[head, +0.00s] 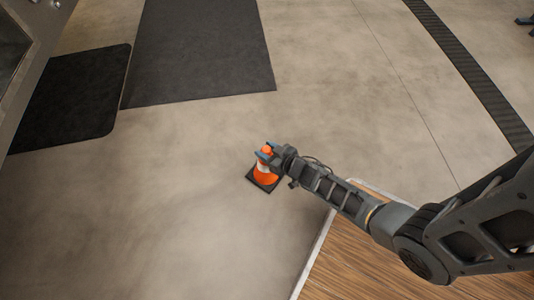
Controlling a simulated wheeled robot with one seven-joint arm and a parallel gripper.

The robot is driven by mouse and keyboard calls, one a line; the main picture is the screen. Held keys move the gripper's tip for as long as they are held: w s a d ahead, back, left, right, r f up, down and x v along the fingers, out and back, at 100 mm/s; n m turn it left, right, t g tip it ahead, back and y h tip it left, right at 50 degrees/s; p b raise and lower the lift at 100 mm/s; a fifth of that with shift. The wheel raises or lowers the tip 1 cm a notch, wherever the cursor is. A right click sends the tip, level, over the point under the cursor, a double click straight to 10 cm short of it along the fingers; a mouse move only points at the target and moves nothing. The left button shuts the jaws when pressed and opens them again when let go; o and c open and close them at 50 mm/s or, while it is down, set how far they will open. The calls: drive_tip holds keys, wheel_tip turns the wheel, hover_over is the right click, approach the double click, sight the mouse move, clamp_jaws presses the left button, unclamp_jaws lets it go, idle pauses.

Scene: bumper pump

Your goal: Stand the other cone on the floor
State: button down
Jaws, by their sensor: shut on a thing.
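An orange cone (264,179) with a white band and a dark square base shows near the middle of the head view. It looks upright, at or just above the grey concrete floor; I cannot tell whether its base touches the floor. My gripper (265,156) is shut on the upper part of the cone, and its fingers hide some of the top. My arm reaches to it from the lower right. No second cone shows in this view.
A large dark mat (200,50) and a smaller black mat (75,95) lie at the upper left. A dark floor strip (465,65) runs along the upper right. A wooden surface (375,265) with a pale edge is at the lower right. The floor (150,210) left of the cone is clear.

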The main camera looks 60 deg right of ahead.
drive_tip(key=shift+f, duration=0.25)
drive_tip(key=c, duration=0.5)
unclamp_jaws()
drive_tip(key=shift+r, duration=0.15)
drive_tip(key=p+v, duration=0.5)
drive_tip(key=v, duration=0.7)
drive_tip(key=s+a+r+n+y, duration=0.1)
drive_tip(key=s+a+r, duration=0.3)
drive_tip(key=r, duration=0.9)
drive_tip(key=s+a+r+n+t+y, duration=0.1)
drive_tip(key=s+a+r, duration=0.3)
drive_tip(key=r, duration=0.9)
drive_tip(key=s+a+r+n+t+y, duration=0.1)
drive_tip(key=s+a+r, duration=0.3)
drive_tip(key=a+r, duration=0.4)
wheel_tip(320, 180, up, 5)
drive_tip(key=shift+s+f+y, duration=0.1)
drive_tip(key=shift+s+y, duration=0.2)
drive_tip(key=shift+s, duration=0.05)
drive_tip(key=shift+a, duration=0.15)
